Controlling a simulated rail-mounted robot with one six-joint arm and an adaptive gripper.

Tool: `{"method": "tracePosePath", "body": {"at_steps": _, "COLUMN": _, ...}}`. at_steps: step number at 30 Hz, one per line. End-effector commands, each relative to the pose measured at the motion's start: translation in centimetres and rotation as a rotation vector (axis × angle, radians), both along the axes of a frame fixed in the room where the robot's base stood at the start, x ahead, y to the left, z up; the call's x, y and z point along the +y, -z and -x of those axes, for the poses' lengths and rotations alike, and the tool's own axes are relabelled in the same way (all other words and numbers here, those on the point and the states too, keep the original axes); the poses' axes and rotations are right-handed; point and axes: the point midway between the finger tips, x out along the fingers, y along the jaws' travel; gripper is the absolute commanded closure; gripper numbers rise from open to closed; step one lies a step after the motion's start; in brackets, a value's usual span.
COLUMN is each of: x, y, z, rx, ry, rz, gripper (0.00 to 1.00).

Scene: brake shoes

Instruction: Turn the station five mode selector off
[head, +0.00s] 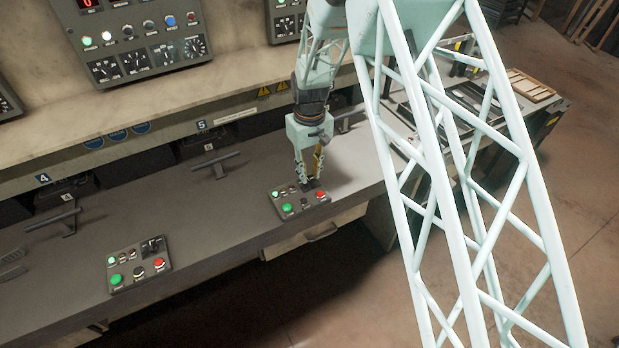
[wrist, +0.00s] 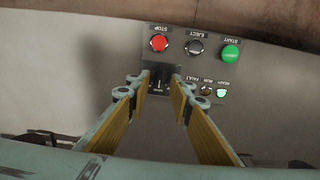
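The mode selector (wrist: 159,80) is a dark knob on a black square plate, at a corner of a grey control panel (wrist: 178,65). In the head view this panel (head: 296,208) lies on the bench, right of the station 5 sign (head: 201,125). My gripper (head: 313,178) points down over the panel's selector corner. In the wrist view my gripper (wrist: 160,80) is open, its yellow-padded fingers on either side of the selector with small gaps visible. Whether the fingertips touch the knob is unclear. The knob's setting is too small to read surely.
The panel also has a red STOP button (wrist: 159,43), black EJECT button (wrist: 195,47), green START button (wrist: 230,54) and a lit green READY lamp (wrist: 222,93). A similar panel (head: 138,265) sits farther left. A T-handle (head: 215,165) stands behind; the bench between is clear.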

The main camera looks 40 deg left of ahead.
Motion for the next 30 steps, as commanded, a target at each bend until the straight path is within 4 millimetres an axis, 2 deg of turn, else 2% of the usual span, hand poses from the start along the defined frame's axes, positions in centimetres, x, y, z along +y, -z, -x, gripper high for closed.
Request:
{"method": "tracePosePath", "body": {"at_steps": 9, "x": 0.0, "y": 2.5, "z": 0.0, "rx": 0.0, "ry": 0.0, "rz": 0.001, "gripper": 0.8}}
{"method": "tracePosePath", "body": {"at_steps": 23, "x": 0.0, "y": 3.0, "z": 0.0, "rx": 0.0, "ry": 0.0, "rz": 0.001, "gripper": 0.8}}
{"method": "tracePosePath", "body": {"at_steps": 30, "x": 0.0, "y": 3.0, "z": 0.0, "rx": 0.0, "ry": 0.0, "rz": 0.001, "gripper": 1.0}}
